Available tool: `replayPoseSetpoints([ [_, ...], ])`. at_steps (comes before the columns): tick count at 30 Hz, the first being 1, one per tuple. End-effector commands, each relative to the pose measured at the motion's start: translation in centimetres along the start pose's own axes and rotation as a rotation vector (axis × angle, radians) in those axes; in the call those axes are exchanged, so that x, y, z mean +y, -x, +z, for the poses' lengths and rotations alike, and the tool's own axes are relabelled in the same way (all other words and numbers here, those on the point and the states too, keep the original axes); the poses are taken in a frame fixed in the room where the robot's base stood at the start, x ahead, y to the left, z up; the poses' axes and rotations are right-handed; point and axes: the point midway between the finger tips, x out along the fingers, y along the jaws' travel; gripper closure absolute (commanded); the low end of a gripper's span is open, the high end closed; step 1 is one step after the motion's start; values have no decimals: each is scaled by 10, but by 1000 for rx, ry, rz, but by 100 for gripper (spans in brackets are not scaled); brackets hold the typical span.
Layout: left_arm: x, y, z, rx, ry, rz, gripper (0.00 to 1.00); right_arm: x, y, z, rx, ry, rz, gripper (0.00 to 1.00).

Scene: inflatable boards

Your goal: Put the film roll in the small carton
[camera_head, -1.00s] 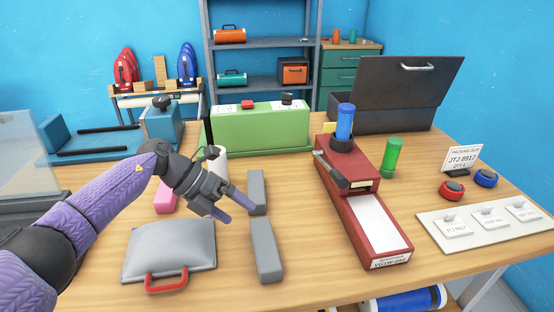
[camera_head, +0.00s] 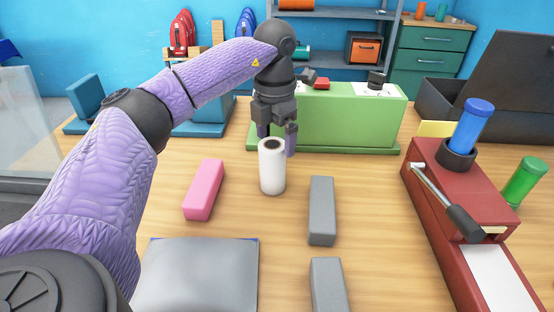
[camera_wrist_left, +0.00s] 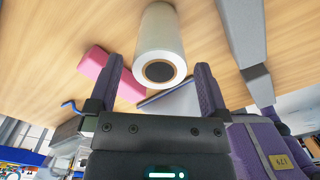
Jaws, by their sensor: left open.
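The film roll (camera_head: 272,168) is a white cylinder with a dark core, standing upright on the wooden table. My left gripper (camera_head: 277,136) is open and pointing down close to the top of the roll. In the left wrist view the roll (camera_wrist_left: 158,40) shows between the two fingers of the left gripper (camera_wrist_left: 159,70), its cored end facing the camera. I cannot tell whether a finger touches it. I cannot make out a small carton in these views. My right gripper is not in view.
A pink block (camera_head: 204,190) lies left of the roll. Two grey blocks (camera_head: 322,210) lie to its right. A grey pouch (camera_head: 197,280) lies in front. A green box (camera_head: 345,115) stands behind, and a red lever device (camera_head: 455,195) stands at right.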

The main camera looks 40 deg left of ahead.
Motion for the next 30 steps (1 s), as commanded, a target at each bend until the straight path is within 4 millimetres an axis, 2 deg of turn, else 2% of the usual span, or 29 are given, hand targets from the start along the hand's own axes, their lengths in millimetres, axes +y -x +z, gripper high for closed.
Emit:
replayPoseSetpoints([
  [3, 1, -29, -5, 5, 0, 0, 0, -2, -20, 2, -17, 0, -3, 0],
  [6, 0, -45, -7, 3, 0, -1, 0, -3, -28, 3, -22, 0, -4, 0],
  [9, 0, -51, -7, 1, 0, -1, 0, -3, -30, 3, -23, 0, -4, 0],
  [15, 0, -48, -7, -2, 0, -2, 2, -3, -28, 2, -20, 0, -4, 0],
  [28, 0, -48, -7, -1, 0, -2, 93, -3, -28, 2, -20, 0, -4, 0],
  [30, 0, -48, -7, -2, 0, -2, 95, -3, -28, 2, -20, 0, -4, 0],
])
